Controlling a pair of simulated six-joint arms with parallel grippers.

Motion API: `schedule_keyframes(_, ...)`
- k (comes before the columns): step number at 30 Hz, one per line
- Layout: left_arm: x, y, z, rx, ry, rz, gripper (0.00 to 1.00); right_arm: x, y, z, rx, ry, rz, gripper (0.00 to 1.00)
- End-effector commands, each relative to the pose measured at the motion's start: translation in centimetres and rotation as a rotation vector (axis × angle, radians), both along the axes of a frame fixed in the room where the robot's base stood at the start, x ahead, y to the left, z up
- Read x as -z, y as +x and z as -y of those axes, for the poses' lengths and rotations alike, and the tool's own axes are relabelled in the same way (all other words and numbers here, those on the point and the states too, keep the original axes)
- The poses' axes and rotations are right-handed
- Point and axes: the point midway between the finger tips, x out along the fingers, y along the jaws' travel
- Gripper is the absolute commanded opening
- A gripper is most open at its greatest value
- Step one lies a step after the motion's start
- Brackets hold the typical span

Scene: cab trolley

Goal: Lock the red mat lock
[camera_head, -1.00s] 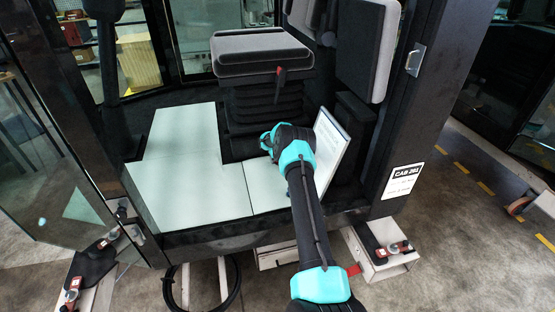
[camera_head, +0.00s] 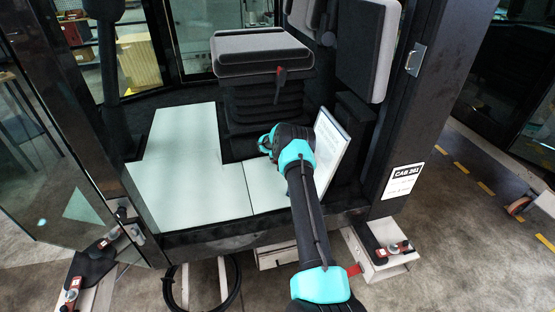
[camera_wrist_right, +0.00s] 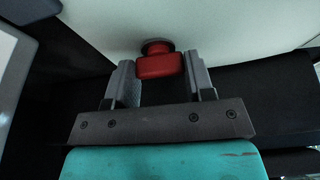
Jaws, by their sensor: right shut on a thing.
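The red mat lock (camera_wrist_right: 158,65) is a small red knob on a dark round base, set against the pale floor mat (camera_wrist_right: 230,28) in the right wrist view. My right gripper (camera_wrist_right: 160,78) has one grey finger on each side of the knob and is shut on it. In the head view, my right arm reaches into the cab, with its wrist end (camera_head: 268,143) above the mat (camera_head: 185,165) in front of the seat. The lock is hidden there behind my arm. My left gripper is not in view.
The black seat base (camera_head: 265,105) stands just behind my wrist. A white upright panel (camera_head: 330,150) leans close to the right of my arm. The cab's door post (camera_head: 420,110) is further right, and the glass door (camera_head: 50,170) stands at the left.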

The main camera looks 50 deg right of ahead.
Motion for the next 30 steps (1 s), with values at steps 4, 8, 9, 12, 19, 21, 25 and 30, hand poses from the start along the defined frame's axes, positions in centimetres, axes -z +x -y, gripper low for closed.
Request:
schedule_keyframes(4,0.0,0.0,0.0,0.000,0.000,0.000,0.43,-0.1,0.0,0.0,0.002,0.000,0.001,0.52)
schedule_keyframes(8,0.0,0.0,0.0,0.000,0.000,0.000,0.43,0.0,0.0,0.0,0.002,0.000,0.001,0.64)
schedule_keyframes(9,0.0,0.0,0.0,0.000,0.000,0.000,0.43,0.0,0.0,0.0,0.002,0.000,0.001,0.68)
schedule_keyframes(12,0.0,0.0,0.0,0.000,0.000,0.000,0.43,0.0,0.0,0.0,0.001,0.000,0.001,0.74)
schedule_keyframes(19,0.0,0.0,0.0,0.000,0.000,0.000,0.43,-0.1,0.0,0.0,0.001,0.001,0.001,0.74)
schedule_keyframes(21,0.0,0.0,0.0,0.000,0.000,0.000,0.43,-0.2,0.0,0.0,0.001,0.001,0.001,0.74)
schedule_keyframes(25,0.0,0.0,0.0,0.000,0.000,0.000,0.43,-0.9,-0.2,-0.2,0.001,0.000,0.001,0.74)
schedule_keyframes(30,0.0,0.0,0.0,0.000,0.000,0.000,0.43,-2.6,-0.8,-0.6,0.000,0.000,0.001,0.74)
